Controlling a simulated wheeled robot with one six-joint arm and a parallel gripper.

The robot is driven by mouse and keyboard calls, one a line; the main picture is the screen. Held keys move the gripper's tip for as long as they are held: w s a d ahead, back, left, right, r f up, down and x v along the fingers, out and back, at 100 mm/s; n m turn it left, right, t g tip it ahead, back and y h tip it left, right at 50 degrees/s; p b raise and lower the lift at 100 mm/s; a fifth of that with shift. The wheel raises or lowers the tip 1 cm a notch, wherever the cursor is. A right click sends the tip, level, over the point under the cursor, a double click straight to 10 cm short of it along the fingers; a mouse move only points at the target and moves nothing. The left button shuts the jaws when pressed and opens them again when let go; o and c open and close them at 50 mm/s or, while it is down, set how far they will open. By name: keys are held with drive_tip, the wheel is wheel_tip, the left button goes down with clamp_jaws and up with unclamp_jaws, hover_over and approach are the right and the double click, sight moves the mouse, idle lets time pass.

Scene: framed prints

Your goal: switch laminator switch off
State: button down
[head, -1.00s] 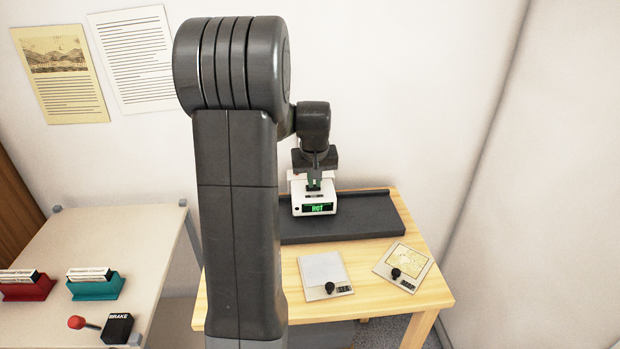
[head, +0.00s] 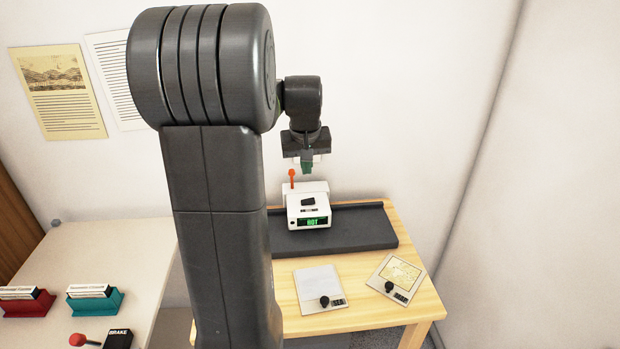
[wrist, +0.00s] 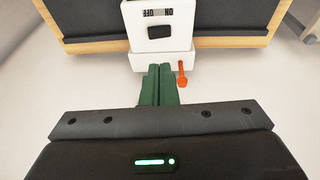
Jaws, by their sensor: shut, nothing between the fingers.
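The laminator (head: 320,211) is a white box on a dark bed, with a green display (head: 312,222) that reads HOT. Its black switch (head: 308,202) sits on top, and it also shows in the wrist view (wrist: 159,32) beside an ON/OFF label (wrist: 158,13). I cannot tell which way the switch is tipped. An orange lever (head: 292,178) stands at its back left in the head view. My gripper (head: 307,167) is above and behind the laminator, apart from the switch. Its green fingers (wrist: 160,72) are shut and empty.
The dark bed (head: 365,230) lies on a wooden table (head: 425,300). Two framed prints, one plain (head: 318,281) and one yellow (head: 400,272), lie in front, each with a black knob. A side table (head: 110,250) at left holds red and teal card holders and a BRAKE lever.

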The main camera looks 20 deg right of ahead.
drive_tip(key=shift+v, duration=1.6)
drive_tip(key=shift+w+a, duration=0.1)
hover_over(310, 201)
drive_tip(key=f, duration=1)
drive_tip(key=shift+s+a+f+b, duration=0.1)
drive_tip(key=shift+s+f+b, duration=0.1)
drive_tip(key=shift+b, duration=0.2)
drive_tip(key=shift+w+r+y+b, duration=0.15)
drive_tip(key=shift+y+b, duration=0.15)
drive_tip(key=shift+b, duration=0.35)
drive_tip(key=shift+r+b, duration=0.2)
drive_tip(key=shift+b, duration=0.3)
drive_tip(key=v, duration=0.7)
drive_tip(key=shift+y+p, duration=0.4)
